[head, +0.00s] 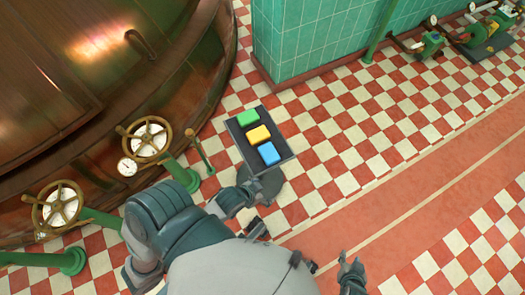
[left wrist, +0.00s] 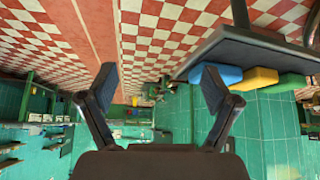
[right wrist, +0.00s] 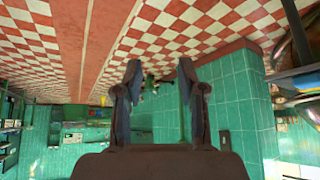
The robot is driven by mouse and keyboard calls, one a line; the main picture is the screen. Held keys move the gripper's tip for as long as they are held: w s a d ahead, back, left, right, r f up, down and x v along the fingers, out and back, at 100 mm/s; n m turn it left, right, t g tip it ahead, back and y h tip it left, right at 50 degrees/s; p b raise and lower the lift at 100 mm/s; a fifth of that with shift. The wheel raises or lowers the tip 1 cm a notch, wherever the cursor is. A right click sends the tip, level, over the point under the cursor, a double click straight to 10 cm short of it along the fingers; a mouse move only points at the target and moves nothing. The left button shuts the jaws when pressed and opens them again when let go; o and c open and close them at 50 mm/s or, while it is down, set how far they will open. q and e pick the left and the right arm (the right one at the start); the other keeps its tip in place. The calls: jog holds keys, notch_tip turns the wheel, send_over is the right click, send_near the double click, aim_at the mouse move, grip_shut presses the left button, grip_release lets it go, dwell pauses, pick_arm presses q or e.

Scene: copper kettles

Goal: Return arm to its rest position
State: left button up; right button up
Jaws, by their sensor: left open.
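My right gripper (head: 351,264) is at the bottom of the head view, right of centre, over the floor. In the right wrist view its fingers (right wrist: 160,82) stand apart and empty. The dark panel (head: 287,165) carries a green block (head: 248,117), a yellow block (head: 258,134) and a blue block (head: 268,153). These also show upside down in the left wrist view.
A large copper kettle (head: 95,85) fills the upper left, with valve wheels (head: 148,138) and green pipes (head: 180,174) beside it. A green tiled wall (head: 315,35) stands behind the panel. Green machinery (head: 432,43) is far right. The checkered floor on the right is clear.

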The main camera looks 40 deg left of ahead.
dwell(0.3)
pick_arm(q)
jog(key=s+a+f+g+p, duration=0.1)
jog(key=s+f+p, duration=0.2)
jog(key=f, duration=0.4)
jog(key=s+a+f+g+p, duration=0.1)
jog(key=s+f+g+p, duration=0.1)
jog(key=f, duration=0.4)
jog(key=s+f+g+y+p, duration=0.1)
jog(key=s+f+p, duration=0.4)
jog(key=f, duration=0.2)
jog(key=shift+s+a+f+g, duration=0.35)
jog(key=shift+a+g, duration=0.05)
pick_arm(e)
jog(key=s+d+f+g, duration=0.1)
jog(key=s+f, duration=0.2)
jog(key=f, duration=0.4)
jog(key=s+f+g, duration=0.2)
jog(key=s+f, duration=0.2)
jog(key=f, duration=0.2)
jog(key=s+d+f+g+h, duration=0.1)
jog(key=s+f+g, duration=0.1)
jog(key=f, duration=0.5)
jog(key=shift+s+d+f, duration=0.3)
jog(key=shift+s+f, duration=0.05)
jog(key=shift+s, duration=0.55)
